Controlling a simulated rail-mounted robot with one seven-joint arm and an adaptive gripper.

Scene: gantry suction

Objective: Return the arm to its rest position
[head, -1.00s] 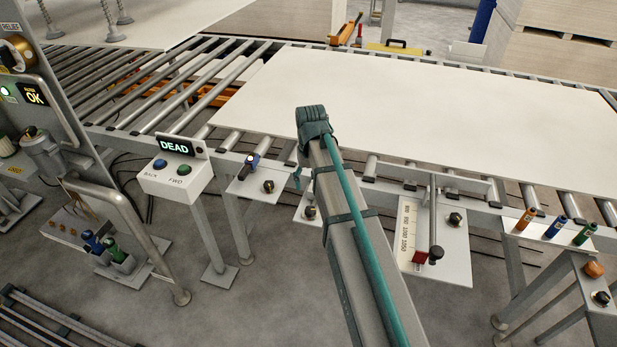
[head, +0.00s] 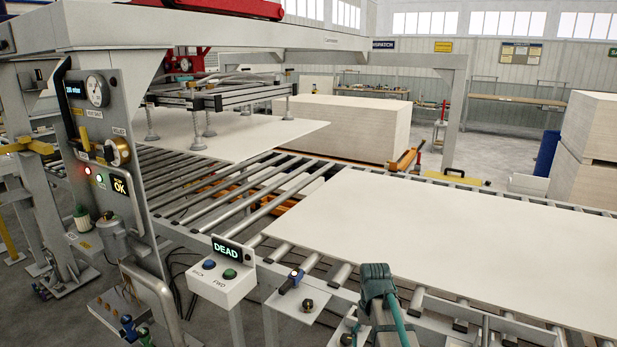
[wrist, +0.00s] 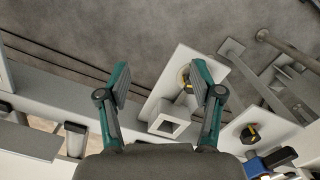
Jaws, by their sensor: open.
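My gripper (wrist: 160,84) shows in the wrist view with its two teal fingers spread wide and nothing between them. It is over a white plate by the conveyor. On the plate are a square hollow holder (wrist: 170,123) and a black knob with a yellow ring (wrist: 186,77), which lies partly behind the right finger. In the head view part of my arm (head: 378,287), with a teal hose, rises from the bottom edge in front of the conveyor. The fingers cannot be made out there.
A large white board (head: 440,240) lies on the roller conveyor. A control box (head: 222,281) under a "DEAD" display stands at the conveyor's near side. A gauge panel (head: 105,150) stands at left. Another board (head: 255,133) lies under the suction frame (head: 225,97).

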